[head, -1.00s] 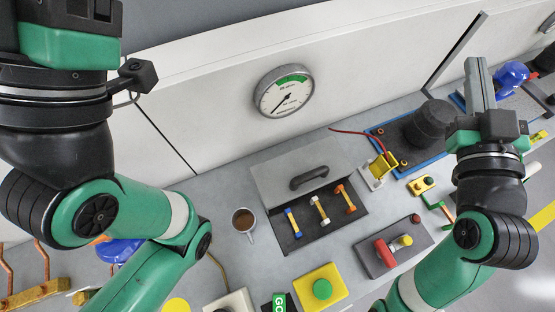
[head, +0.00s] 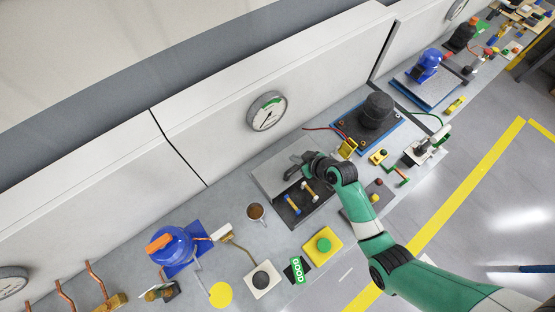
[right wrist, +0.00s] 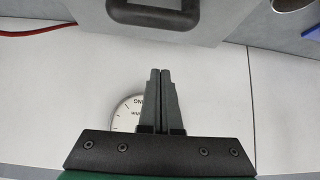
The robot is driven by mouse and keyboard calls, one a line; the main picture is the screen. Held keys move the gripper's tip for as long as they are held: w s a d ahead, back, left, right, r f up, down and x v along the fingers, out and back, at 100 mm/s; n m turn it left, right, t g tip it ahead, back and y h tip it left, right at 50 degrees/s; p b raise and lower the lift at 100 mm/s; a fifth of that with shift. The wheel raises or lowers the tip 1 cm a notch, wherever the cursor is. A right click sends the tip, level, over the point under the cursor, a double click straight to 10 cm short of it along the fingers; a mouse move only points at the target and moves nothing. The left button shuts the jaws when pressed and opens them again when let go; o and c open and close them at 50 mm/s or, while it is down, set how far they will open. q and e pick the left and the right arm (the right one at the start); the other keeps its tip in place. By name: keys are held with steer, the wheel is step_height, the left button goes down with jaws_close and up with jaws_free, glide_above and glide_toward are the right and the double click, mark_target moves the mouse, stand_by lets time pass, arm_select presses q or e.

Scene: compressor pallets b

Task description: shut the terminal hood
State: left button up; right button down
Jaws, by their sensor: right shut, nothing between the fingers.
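The terminal hood appears to be the grey panel (head: 268,180) with a dark handle. It is swung back behind a dark base (head: 290,222) with coloured bar-like parts (head: 292,203), so it stands open. My right gripper (head: 293,170) is over the hood near its handle, and partly hides it. In the right wrist view the fingers (right wrist: 160,72) are shut and empty. The hood (right wrist: 215,25) and its handle (right wrist: 110,12) lie beyond the fingertips, with a visible gap before the handle. My left gripper is out of view.
A black compressor (head: 377,112) on a blue pallet (head: 350,140) is to the right, with a red cable (head: 322,128). A yellow box with a green button (head: 323,244) is in front. The wall gauge (head: 267,112) is behind.

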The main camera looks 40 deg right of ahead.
steer(key=shift+s+d+r+m, duration=0.15)
steer(key=shift+s+d, duration=0.15)
steer(key=shift+d, duration=0.2)
steer(key=shift+s+d+f+m, duration=0.15)
steer(key=shift+s+d, duration=0.15)
steer(key=shift+d, duration=0.15)
steer(key=b, duration=0.5)
glide_above(289, 161)
step_height(289, 161, down, 6)
steer(key=shift+s+f, duration=0.1)
steer(key=shift+f, duration=0.05)
steer(key=s+p, duration=0.1)
steer(key=s, duration=0.1)
steer(key=shift+s+p, duration=0.3)
steer(key=shift+p, duration=0.1)
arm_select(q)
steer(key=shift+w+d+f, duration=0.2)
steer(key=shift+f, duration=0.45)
arm_select(e)
steer(key=shift+s+f, duration=0.2)
steer(key=shift+s, duration=0.5)
